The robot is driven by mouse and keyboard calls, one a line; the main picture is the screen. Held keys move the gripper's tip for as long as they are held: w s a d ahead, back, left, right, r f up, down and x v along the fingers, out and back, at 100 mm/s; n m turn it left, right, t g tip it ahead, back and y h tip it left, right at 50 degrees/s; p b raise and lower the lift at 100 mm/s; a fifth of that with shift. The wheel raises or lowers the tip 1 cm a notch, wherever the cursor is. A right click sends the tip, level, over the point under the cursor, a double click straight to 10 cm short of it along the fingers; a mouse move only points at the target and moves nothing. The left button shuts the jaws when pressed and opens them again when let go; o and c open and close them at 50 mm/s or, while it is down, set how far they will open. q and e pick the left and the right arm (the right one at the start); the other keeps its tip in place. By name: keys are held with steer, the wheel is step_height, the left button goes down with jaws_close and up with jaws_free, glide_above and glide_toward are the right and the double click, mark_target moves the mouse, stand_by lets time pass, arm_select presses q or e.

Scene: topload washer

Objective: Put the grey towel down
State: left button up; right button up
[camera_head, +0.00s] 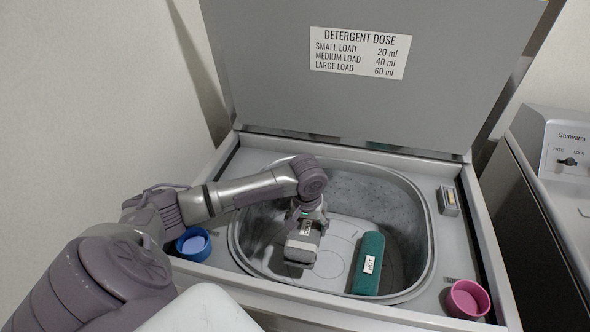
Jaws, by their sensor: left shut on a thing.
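My left gripper (302,244) reaches down into the open washer tub (432,240) and is shut on a grey thing, which I take to be the grey towel. The gripper covers most of it, so its outline is hard to separate from the gripper. A small white label with dark marks shows near the wrist. I cannot tell whether the towel touches the tub floor. A green rolled towel (371,254) with a white HOT label lies in the tub to the right of the gripper, apart from it. My right gripper is not in view.
A blue cup (194,244) stands on the washer's left rim and a pink cup (467,299) on the front right rim. The raised lid (370,100) stands behind the tub. Another machine (555,190) is at the right. The tub floor between gripper and green towel is clear.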

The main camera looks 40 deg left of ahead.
mark_target(289, 238)
arm_select(q)
steer(key=s+f, duration=0.1)
steer(key=s+a+f, duration=0.1)
steer(key=s, duration=0.1)
steer(key=s+a+f, duration=0.1)
steer(key=shift+s+a, duration=0.1)
steer(key=shift+s, duration=0.15)
step_height(289, 238, down, 4)
steer(key=shift+f, duration=0.1)
steer(key=o, duration=1.2)
steer(key=shift+s+d+r+p, duration=0.1)
steer(key=shift+s+r+p, duration=0.1)
steer(key=shift+r, duration=1.85)
steer(key=shift+s+d+r+p, duration=0.15)
steer(key=shift+s+r+p, duration=0.1)
steer(key=shift+r, duration=1.75)
steer(key=shift+s+d+r+p, duration=0.1)
steer(key=shift+s+r+p, duration=0.1)
steer(key=shift+r, duration=1.85)
